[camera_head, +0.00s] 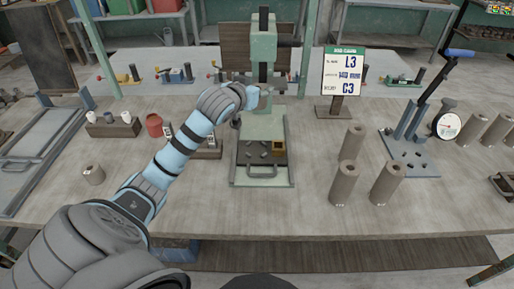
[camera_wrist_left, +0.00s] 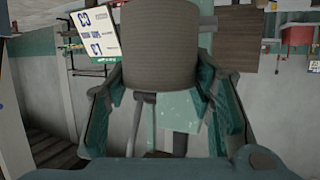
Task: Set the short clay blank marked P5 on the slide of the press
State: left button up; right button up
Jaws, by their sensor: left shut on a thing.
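My left gripper (camera_head: 256,96) reaches in from the left to the front of the green press (camera_head: 263,48). In the left wrist view the gripper (camera_wrist_left: 165,105) is shut on a short grey-brown clay blank (camera_wrist_left: 160,48), with a finger on each side. No P5 mark is readable on it. In the head view the hand mostly hides the held blank. Below the hand lies the press's green bed (camera_head: 263,125), with a framed tray with a handle (camera_head: 262,183) in front. I cannot tell whether the blank touches the press. My right gripper is not in view.
A sign (camera_head: 343,72) reads L3 and C3. A blue-handled lever tool (camera_head: 412,140) stands further right.

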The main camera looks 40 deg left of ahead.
pick_arm(q)
notch_tip(320, 180, down, 19)
jog(key=b, duration=0.3)
jog(key=shift+s+b, duration=0.15)
jog(key=shift+b, duration=0.2)
jog(key=o, duration=1.3)
jog(key=shift+o, duration=0.3)
jog(key=shift+s+r, duration=0.2)
jog(key=shift+s, duration=0.1)
jog(key=p+v, duration=0.3)
jog(key=v, duration=0.8)
jog(key=shift+s, duration=0.1)
